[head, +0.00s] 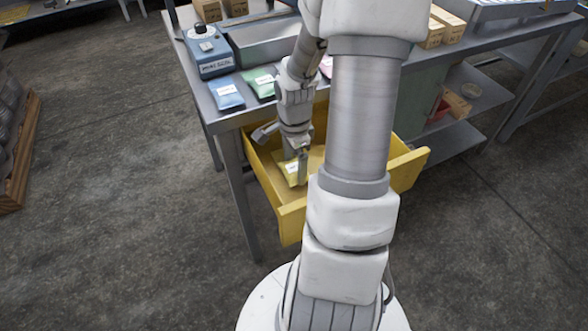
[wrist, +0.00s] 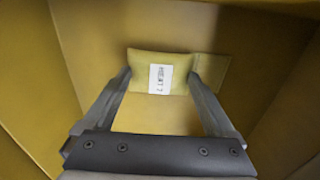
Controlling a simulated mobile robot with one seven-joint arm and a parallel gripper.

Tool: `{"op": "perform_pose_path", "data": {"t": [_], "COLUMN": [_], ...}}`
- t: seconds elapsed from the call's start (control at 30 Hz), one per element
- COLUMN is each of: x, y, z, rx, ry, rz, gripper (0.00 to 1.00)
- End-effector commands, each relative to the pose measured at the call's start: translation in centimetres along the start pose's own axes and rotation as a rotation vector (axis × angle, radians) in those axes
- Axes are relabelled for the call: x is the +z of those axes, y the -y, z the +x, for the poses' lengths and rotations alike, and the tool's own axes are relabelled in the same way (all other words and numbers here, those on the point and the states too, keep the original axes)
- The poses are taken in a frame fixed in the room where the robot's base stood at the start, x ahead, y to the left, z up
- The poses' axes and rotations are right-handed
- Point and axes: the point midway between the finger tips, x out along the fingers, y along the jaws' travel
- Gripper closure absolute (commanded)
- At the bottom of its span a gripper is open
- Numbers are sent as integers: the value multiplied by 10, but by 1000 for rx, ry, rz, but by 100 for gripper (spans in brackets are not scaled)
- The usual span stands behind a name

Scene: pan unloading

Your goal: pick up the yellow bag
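The yellow bag (head: 290,177) with a white label lies in the open yellow drawer (head: 291,222). In the wrist view the bag (wrist: 142,61) lies ahead on the drawer floor, its printed label between my fingers. My gripper (wrist: 160,75) is open, with one finger at the bag's left edge and the other towards its right side. I cannot tell whether the fingers touch it. A flat yellow piece shows past the right finger; I cannot tell if it is part of the bag. In the head view my gripper (head: 295,158) reaches down into the drawer and partly hides the bag.
Drawer walls stand close around my gripper. On the table (head: 238,116) above lie a blue bag (head: 227,92), a green bag (head: 259,84) and a pink bag (head: 326,66). A blue-grey device (head: 208,50) stands behind them. The floor at left is mostly clear.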

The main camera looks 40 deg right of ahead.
Motion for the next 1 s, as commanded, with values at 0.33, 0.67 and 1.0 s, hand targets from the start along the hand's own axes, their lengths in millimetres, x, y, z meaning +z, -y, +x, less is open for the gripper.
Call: {"op": "perform_pose_path", "data": {"t": [0.33,0.67,1.0], "x": [0,-1,0], "y": [0,1,1], "z": [0,-26,-89], "rx": [0,-3,-3], "ry": [0,-3,-3], "rz": [0,0,1], "gripper": [70,70,70]}}
